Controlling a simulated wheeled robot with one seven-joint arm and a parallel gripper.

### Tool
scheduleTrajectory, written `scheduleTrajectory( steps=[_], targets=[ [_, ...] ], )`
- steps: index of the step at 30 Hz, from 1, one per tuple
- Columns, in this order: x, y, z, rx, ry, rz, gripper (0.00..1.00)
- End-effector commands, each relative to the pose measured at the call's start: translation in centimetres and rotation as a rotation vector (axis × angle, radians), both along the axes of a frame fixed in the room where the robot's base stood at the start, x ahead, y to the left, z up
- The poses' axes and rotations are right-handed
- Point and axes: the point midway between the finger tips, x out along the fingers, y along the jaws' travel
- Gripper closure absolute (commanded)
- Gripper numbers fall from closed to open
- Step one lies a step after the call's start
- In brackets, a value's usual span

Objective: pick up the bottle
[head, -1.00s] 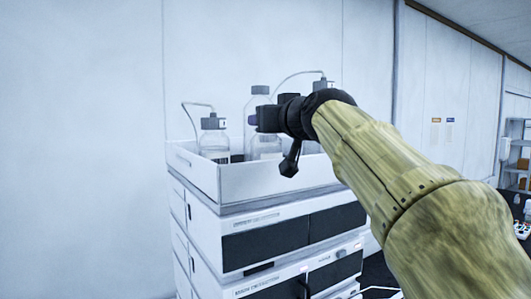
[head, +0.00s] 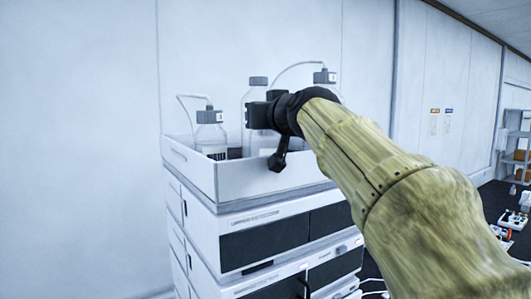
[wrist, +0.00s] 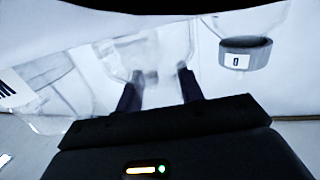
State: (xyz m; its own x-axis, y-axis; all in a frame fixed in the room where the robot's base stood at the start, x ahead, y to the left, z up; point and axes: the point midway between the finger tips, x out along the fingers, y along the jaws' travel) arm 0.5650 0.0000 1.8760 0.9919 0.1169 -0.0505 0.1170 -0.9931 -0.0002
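Clear bottles stand in a white tray on top of the instrument stack in the head view. The left bottle (head: 211,138) has a grey cap with a tube. A middle bottle (head: 258,82) has a plain grey cap and stands partly behind my gripper (head: 258,115). A right bottle (head: 324,78) is mostly hidden by my arm. In the wrist view, my gripper's two dark fingers (wrist: 160,88) are apart, with a blurred clear bottle (wrist: 150,50) just beyond and between their tips. Contact with it cannot be made out.
The tray's wall (head: 190,165) surrounds the bottles closely. In the wrist view, a grey-capped bottle (wrist: 245,55) lies to the right and a labelled one (wrist: 35,80) to the left. Tubes loop above the tray. A white wall stands behind.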

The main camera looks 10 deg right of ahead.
Motion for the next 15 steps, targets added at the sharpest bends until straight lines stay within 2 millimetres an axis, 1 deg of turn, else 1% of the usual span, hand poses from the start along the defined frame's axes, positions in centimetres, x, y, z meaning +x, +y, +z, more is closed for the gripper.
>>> scheduleTrajectory(
  steps=[1,3,11,15],
  targets=[
    [-0.02,0.1,0.04,0.0,-0.001,0.002,0.9],
    [-0.02,0.14,0.05,0.0,-0.001,0.002,1.0],
    [-0.05,0.11,0.18,0.0,-0.003,0.002,1.0],
    [-0.04,0.05,0.78,-0.001,-0.005,0.001,1.0]
  ],
)
